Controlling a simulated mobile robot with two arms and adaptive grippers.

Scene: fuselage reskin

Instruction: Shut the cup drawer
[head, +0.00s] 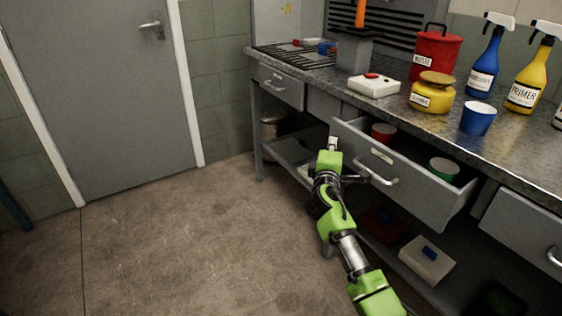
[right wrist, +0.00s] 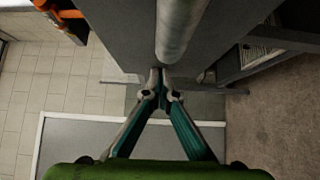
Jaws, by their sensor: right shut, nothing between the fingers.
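The cup drawer (head: 410,185) is a grey drawer pulled out from under the bench top. A red cup (head: 383,133) and a green cup (head: 443,168) stand inside it. Its bar handle (head: 378,177) is on the front face; the bar also shows large in the right wrist view (right wrist: 180,30). My right gripper (head: 333,143) is at the left end of the drawer front, its fingers together and empty. In the right wrist view its fingertips (right wrist: 160,72) are close by the grey drawer front; whether they touch it I cannot tell. My left gripper is not in view.
The bench top (head: 390,105) holds a red waste can (head: 434,52), a yellow jar (head: 432,95), a blue cup (head: 478,118) and spray bottles. Another drawer (head: 281,86) at the left is shut. A lower shelf holds boxes (head: 427,260). The floor at left is clear.

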